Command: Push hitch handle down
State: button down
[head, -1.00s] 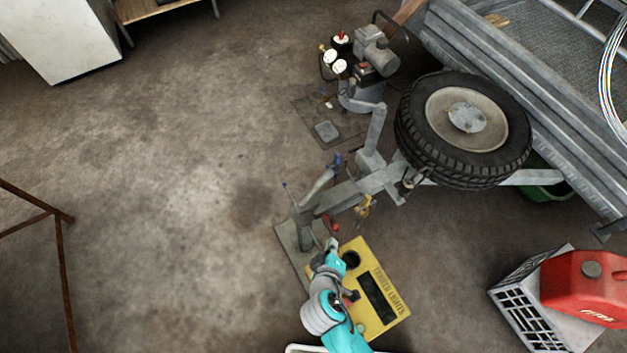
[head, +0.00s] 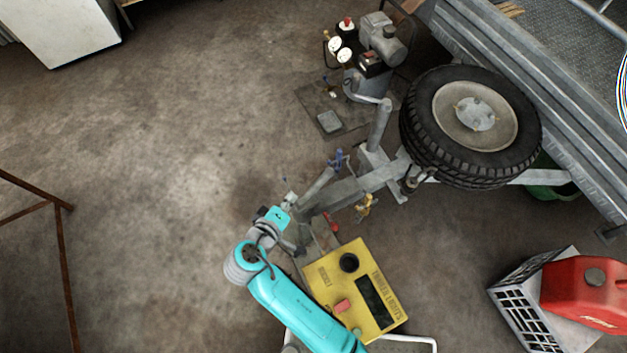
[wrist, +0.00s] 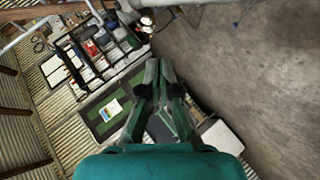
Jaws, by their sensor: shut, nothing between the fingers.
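The trailer hitch sits at the front end of the grey drawbar (head: 358,190) in the head view. A light grey angled bar, which looks like the hitch handle (head: 319,185), rises from it. My gripper (head: 290,198) is close by at the left of this bar and partly covers the hitch end. I cannot tell whether it touches the handle. In the wrist view, my gripper's dark fingers (wrist: 158,88) are together with nothing between them. The grey tube at the top of the wrist view cannot be clearly identified as the handle.
A yellow trailer lights box (head: 350,290) stands below the hitch. The spare wheel (head: 470,125) and compressor (head: 375,45) are up and right. A red fuel can (head: 590,285) rests on a crate (head: 530,315) at right.

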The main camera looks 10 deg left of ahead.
aim_at(321, 180)
jog(key=x, duration=0.4)
jog(key=d+x, duration=0.1)
jog(key=x, duration=0.3)
jog(key=s+x, duration=0.1)
jog(key=x, duration=0.3)
jog(key=shift+d+f, duration=0.35)
jog(key=shift+f, duration=0.05)
jog(key=shift+w+d+f, duration=0.2)
jog(key=shift+d+f, duration=0.2)
jog(key=shift+d, duration=0.1)
jog(key=shift+w+d+f+m+g+y, duration=0.2)
jog(key=shift+w+d+g+y, duration=0.1)
jog(key=shift+d, duration=0.15)
jog(key=shift+w+d+f+m+g+y, duration=0.1)
jog(key=shift+w+d+f+g+y, duration=0.15)
jog(key=shift+d, duration=0.2)
jog(key=w+d+f+m+g+y, duration=0.1)
jog(key=w+d+f+g+y, duration=0.2)
jog(key=f, duration=0.3)
jog(key=shift+d+m+y, duration=0.4)
jog(key=shift+d+y, duration=0.05)
jog(key=shift+d, duration=0.3)
